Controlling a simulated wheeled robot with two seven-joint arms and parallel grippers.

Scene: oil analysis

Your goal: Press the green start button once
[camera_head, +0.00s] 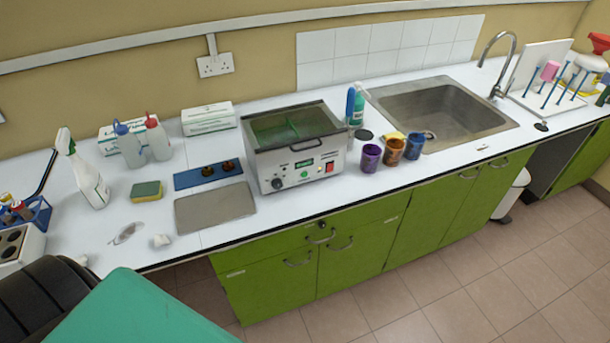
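A grey box-shaped bath unit (251,161) stands on the white counter, left of the sink. The parts are too small to tell whether the green one is a button or a display. Neither of my grippers shows in the head view.
Purple, orange and blue stained cups (370,158) stand right of the unit. A grey flat plate (215,207) and a blue tray (207,175) lie left of it. Bottles (158,137) and a sponge (146,191) stand further left. The counter before the unit is narrow.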

